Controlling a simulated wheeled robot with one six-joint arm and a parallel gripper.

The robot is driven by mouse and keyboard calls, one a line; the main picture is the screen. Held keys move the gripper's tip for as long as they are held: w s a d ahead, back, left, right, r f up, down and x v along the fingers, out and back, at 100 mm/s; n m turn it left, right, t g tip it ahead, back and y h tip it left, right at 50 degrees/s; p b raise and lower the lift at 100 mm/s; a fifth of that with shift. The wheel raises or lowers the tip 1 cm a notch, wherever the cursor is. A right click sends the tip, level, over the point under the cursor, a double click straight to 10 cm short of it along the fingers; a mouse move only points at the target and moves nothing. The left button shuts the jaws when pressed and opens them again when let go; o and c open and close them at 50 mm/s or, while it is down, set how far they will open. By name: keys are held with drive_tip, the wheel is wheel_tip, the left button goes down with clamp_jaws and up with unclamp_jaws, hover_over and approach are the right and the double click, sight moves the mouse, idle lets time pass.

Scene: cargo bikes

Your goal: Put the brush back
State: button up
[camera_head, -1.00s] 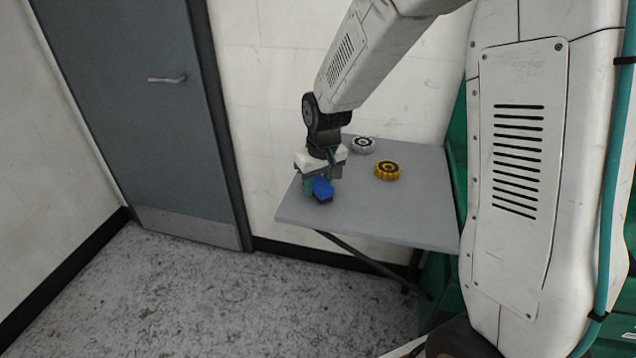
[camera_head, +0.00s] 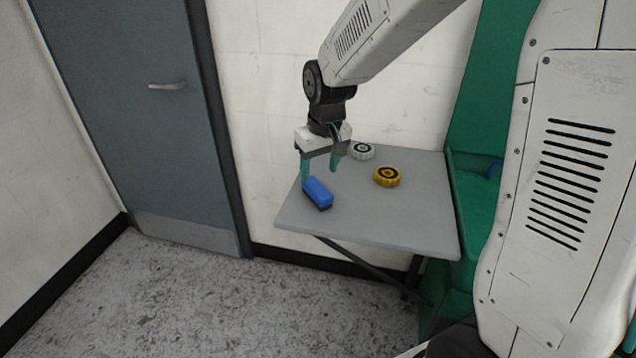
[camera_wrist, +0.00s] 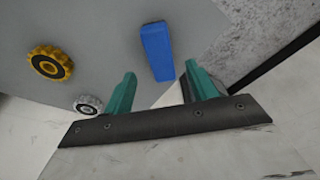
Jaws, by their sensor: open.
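The brush (camera_head: 318,193) has a blue top and a dark underside. It lies on the grey table (camera_head: 400,222) near its left front edge. In the wrist view the blue brush (camera_wrist: 157,51) lies beyond the fingertips, between their lines. My gripper (camera_head: 321,172) has two teal fingers, spread apart and empty, just above and behind the brush. The fingers also show in the wrist view (camera_wrist: 162,82), with no brush between them.
A yellow knobbed wheel (camera_head: 387,176) and a grey-white one (camera_head: 362,151) lie on the table to the right of my gripper. A green structure (camera_head: 474,205) stands against the table's right side. A grey door (camera_head: 130,100) is at the left.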

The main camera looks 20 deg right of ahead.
sight(321, 191)
drive_tip(key=s+d+r, duration=0.2)
drive_tip(key=s+r, duration=0.8)
drive_tip(key=s, duration=0.3)
drive_tip(key=s+m, duration=0.1)
drive_tip(key=s, duration=1.5)
drive_tip(key=shift+d+r+m+g, duration=0.25)
drive_tip(key=shift+d+m+g, duration=0.05)
drive_tip(key=shift+d+m, duration=0.15)
